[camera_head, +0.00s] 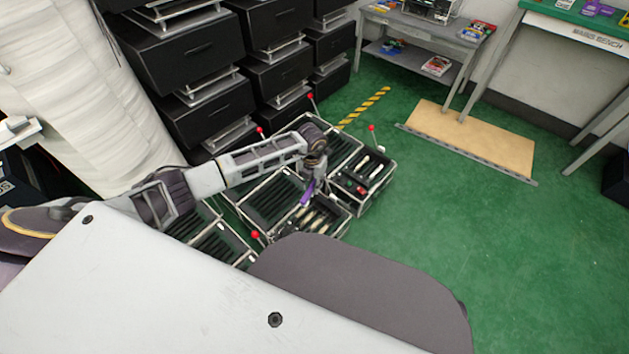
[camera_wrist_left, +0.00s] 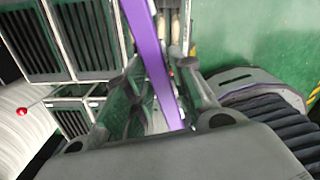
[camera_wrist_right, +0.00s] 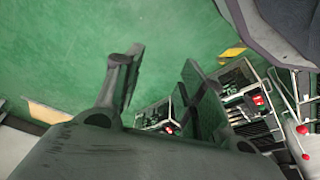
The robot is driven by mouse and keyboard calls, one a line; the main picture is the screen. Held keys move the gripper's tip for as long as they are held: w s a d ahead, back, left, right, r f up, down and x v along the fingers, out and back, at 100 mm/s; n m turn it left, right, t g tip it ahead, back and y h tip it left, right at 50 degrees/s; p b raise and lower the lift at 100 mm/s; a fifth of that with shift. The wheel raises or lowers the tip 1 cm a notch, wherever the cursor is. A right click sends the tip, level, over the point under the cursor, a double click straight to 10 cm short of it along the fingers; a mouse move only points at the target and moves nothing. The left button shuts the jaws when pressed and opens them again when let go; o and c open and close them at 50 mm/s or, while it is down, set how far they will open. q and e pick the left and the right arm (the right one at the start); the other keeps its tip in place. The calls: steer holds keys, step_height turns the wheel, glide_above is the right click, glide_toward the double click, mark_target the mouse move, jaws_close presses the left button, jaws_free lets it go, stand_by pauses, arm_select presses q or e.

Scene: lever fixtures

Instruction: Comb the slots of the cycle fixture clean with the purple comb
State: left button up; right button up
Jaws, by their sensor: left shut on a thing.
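My left gripper (camera_head: 312,182) is shut on the purple comb (camera_head: 307,192), over the slotted black fixtures on the floor. In the left wrist view the comb (camera_wrist_left: 150,60) runs as a long purple bar between the fingers (camera_wrist_left: 165,105) and beyond them. Below it are a fixture with light pieces in its slots (camera_head: 320,214) and an empty-looking slotted one (camera_head: 268,203). I cannot tell which is the cycle fixture, or whether the comb touches a slot. My right gripper (camera_wrist_right: 160,85) shows only in its wrist view, open and empty, with green floor and fixtures beyond.
More framed fixtures stand close around, one (camera_head: 364,180) at the right, one (camera_head: 212,240) at the left, with red-knobbed levers (camera_head: 371,128) sticking up. Black drawer stacks (camera_head: 200,60) stand behind. A tan board (camera_head: 470,138) lies before the grey table. Green floor at the right is clear.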

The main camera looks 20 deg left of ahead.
arm_select(q)
steer(key=s+a+f+n+b, duration=0.1)
steer(key=f+n+b, duration=0.3)
steer(key=f+n, duration=0.3)
steer(key=s+a+f+n+b, duration=0.2)
steer(key=f+n+b, duration=0.3)
steer(key=f+n, duration=0.3)
steer(key=shift+f, duration=2.05)
arm_select(e)
steer(key=a+r+t+y, duration=0.1)
steer(key=a+t+y, duration=0.1)
steer(key=a, duration=0.5)
steer(key=shift+s+a+r+t+y, duration=0.25)
steer(key=shift+s+a+t+y, duration=0.15)
steer(key=shift+y, duration=0.2)
arm_select(q)
steer(key=shift+s+f+b, duration=0.1)
steer(key=shift+b, duration=0.25)
arm_select(e)
steer(key=shift+f, duration=0.1)
arm_select(q)
steer(key=shift+f+b, duration=2.85)
steer(key=shift+f, duration=0.05)
arm_select(e)
step_height(320, 180, down, 6)
steer(key=a+y, duration=0.1)
steer(key=shift+w+t, duration=0.15)
steer(key=shift+t, duration=0.25)
steer(key=shift+w+a, duration=0.1)
steer(key=shift+w, duration=0.25)
